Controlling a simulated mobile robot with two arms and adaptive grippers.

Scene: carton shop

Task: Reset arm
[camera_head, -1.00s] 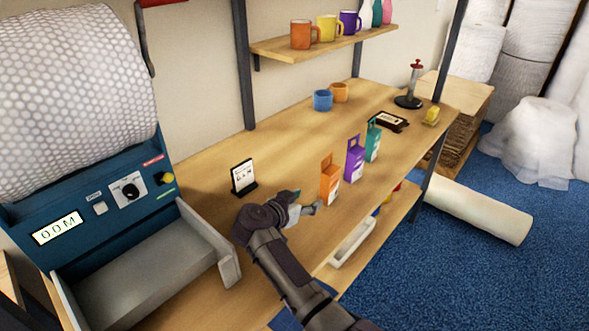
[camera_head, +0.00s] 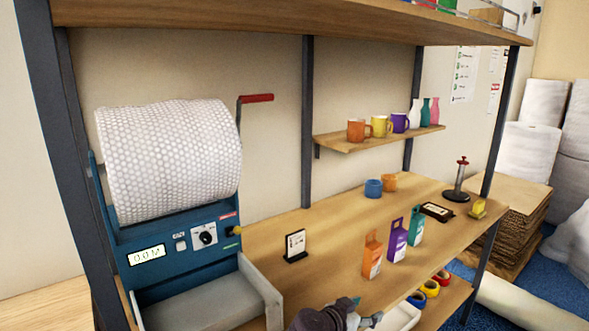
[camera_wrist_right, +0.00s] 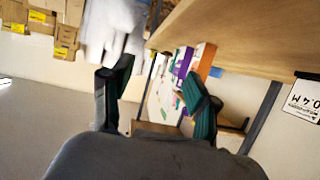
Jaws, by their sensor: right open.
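My right gripper (camera_head: 350,308) shows at the bottom edge of the head view, in front of the workbench (camera_head: 330,255). Most of its arm is cut off by the frame. In the right wrist view its two dark green fingers stand apart, so the gripper (camera_wrist_right: 160,92) is open, with nothing between them. The orange carton (camera_head: 371,258), purple carton (camera_head: 397,242) and teal carton (camera_head: 415,227) stand upright on the bench, beyond and to the right of the gripper. My left gripper is not in view.
The bubble-wrap machine (camera_head: 185,250) stands at left. A small sign (camera_head: 295,245) stands on the bench. Blue (camera_head: 373,188) and orange (camera_head: 389,182) cups sit near the wall. A white tray (camera_head: 400,316) and tape rolls (camera_head: 430,288) lie on the lower shelf.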

